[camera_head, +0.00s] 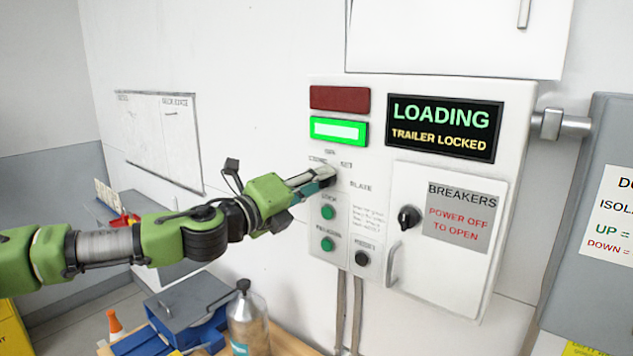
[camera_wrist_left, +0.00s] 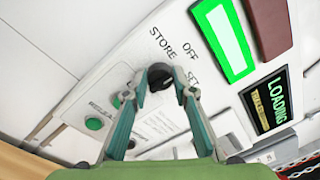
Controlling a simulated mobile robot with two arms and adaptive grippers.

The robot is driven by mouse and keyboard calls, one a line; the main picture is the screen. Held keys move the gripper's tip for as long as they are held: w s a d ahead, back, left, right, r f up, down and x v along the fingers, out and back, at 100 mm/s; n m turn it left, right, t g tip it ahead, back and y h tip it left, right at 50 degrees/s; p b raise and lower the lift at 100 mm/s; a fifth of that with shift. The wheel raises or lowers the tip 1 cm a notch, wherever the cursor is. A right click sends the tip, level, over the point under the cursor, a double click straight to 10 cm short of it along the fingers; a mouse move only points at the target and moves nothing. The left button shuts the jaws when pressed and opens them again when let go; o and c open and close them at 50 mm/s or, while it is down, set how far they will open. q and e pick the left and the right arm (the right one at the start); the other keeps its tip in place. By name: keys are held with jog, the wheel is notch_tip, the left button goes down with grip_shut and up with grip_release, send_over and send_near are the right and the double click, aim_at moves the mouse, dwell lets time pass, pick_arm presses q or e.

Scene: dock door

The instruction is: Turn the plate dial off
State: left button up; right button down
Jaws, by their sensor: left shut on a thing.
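The dock control panel (camera_head: 378,160) is on the wall. Its plate dial is hidden behind my gripper in the head view. In the left wrist view the dial shows as a dark round knob (camera_wrist_left: 159,80), with the labels STORE, OFF and SET beside it. My left gripper (camera_head: 328,177) reaches the panel from the left. In the left wrist view its two teal fingers (camera_wrist_left: 163,86) are shut on the knob from either side. I cannot tell which label the knob points at. My right gripper is not in view.
The display (camera_head: 445,127) reads LOADING, TRAILER LOCKED. A green lamp (camera_head: 338,131) is lit below a dark red one (camera_head: 339,98). Green buttons (camera_head: 328,212) and a black knob (camera_head: 362,258) sit below. The breaker door (camera_head: 440,270) is shut. A bottle (camera_head: 247,325) stands below.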

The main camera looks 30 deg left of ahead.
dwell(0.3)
pick_arm(q)
jog(key=o, duration=1.1)
